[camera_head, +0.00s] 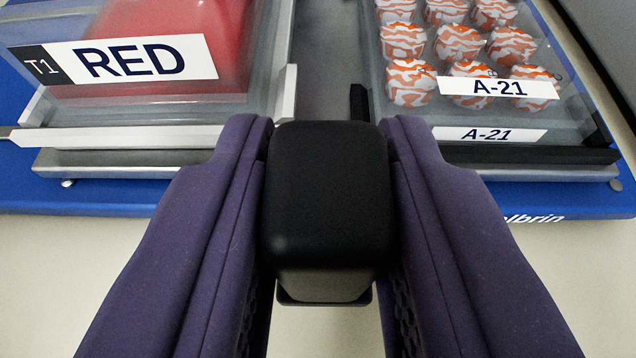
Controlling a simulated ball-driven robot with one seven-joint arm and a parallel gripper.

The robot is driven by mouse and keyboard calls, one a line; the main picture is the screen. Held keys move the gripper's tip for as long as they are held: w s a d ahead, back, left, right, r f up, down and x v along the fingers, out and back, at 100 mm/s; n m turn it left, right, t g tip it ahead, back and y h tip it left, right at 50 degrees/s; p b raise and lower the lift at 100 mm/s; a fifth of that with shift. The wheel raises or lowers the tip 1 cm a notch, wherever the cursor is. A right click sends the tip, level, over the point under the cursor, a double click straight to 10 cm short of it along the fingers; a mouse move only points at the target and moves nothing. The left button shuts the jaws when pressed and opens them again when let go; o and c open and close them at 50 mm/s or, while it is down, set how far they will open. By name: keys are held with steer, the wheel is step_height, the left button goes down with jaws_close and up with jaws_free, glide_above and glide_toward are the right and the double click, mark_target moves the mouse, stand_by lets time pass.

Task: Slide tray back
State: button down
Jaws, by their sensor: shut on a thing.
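My gripper (328,130) has two purple fingers shut on a rounded black block (328,195), one finger on each side. What the block belongs to cannot be told; its far side and underside are mostly hidden. The left tray (120,138) is clear with a light front rail. It holds a red item and bears the labels "T1" and "RED". The right tray (390,118) is clear with a black front rail. It holds several orange-and-white patterned round items and bears two "A-21" labels. The fingertips are close to the gap between the trays' front edges.
Both trays sit on a blue base (100,198) with metal strips along the front. A grey strip (325,60) runs between the trays. The pale bench top (60,265) in front is clear. A dark surface (608,45) stands at the upper right.

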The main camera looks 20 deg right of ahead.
steer(key=shift+s+d+r, duration=0.1)
steer(key=shift+s+d, duration=0.15)
steer(key=shift+d, duration=0.55)
steer(key=c, duration=1.1)
jaws_free()
steer(key=shift+o, duration=0.7)
steer(key=shift+d, duration=0.2)
steer(key=shift+a, duration=0.1)
steer(key=p+v, duration=0.2)
steer(key=v, duration=0.5)
steer(key=shift+s+r, duration=0.1)
steer(key=shift+s, duration=0.25)
steer(key=shift+a, duration=0.1)
